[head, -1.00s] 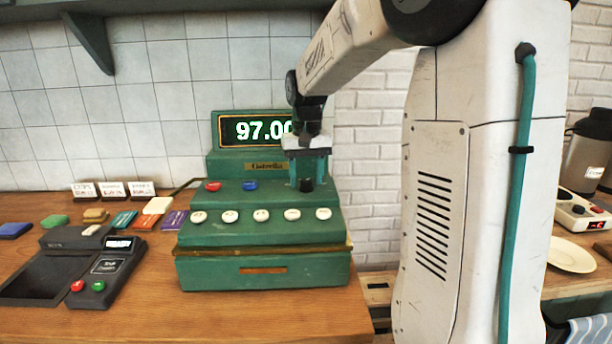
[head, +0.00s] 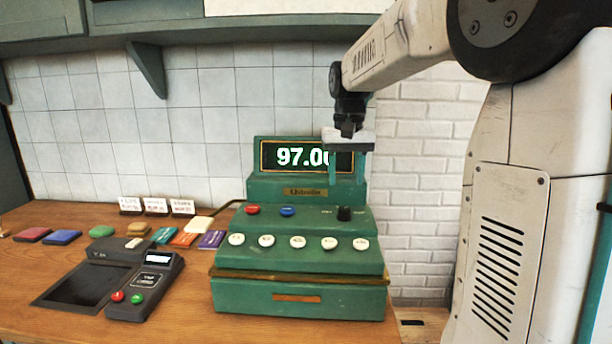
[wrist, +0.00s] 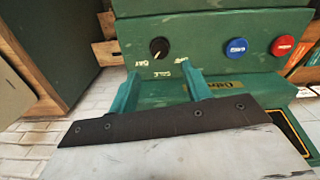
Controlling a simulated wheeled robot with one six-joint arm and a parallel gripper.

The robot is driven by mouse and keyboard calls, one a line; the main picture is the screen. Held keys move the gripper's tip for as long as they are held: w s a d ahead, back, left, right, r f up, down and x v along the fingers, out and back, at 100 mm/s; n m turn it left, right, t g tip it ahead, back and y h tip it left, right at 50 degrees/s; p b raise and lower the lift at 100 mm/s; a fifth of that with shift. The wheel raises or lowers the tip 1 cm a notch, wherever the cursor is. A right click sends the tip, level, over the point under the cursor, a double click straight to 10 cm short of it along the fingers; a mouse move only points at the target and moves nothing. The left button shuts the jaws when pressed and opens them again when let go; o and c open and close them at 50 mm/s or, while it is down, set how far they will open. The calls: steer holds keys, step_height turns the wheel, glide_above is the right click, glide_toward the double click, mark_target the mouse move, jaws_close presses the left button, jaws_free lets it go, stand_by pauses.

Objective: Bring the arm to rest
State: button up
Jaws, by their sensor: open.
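My gripper (head: 347,180) is open and empty in the head view. It hangs above the black knob (head: 344,213) of the green cash register (head: 300,257), apart from it. Its fingers cover the right end of the display (head: 291,156), which reads 97.0 with the last digit partly hidden. In the wrist view the two teal fingers of my gripper (wrist: 163,84) are spread with nothing between them. The knob (wrist: 159,48) lies beyond them, its white mark pointing down and left, near the word SALE and another label. My arm is bent above the counter.
A dark card terminal (head: 148,283) with a tray stands left of the register. A shelf bracket (head: 148,70) juts from the tiled wall. The air left of my gripper is clear.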

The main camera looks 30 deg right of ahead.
steer(key=shift+s+a+f, duration=0.2)
steer(key=shift+s+f, duration=0.3)
steer(key=shift+f, duration=0.15)
steer(key=shift+s+a+f, duration=0.2)
steer(key=shift+s+f, duration=0.25)
steer(key=shift+f, duration=0.15)
steer(key=s+a+f+n, duration=0.1)
steer(key=s+a, duration=0.4)
steer(key=s, duration=0.3)
steer(key=s+a+f+n+t, duration=0.1)
steer(key=s+a+f+n, duration=0.1)
steer(key=s+a, duration=0.3)
steer(key=s+a+f+n, duration=0.2)
steer(key=s+a, duration=0.4)
steer(key=s, duration=0.6)
steer(key=shift+s+f, duration=0.25)
steer(key=shift+s, duration=0.05)
steer(key=shift+c, duration=0.3)
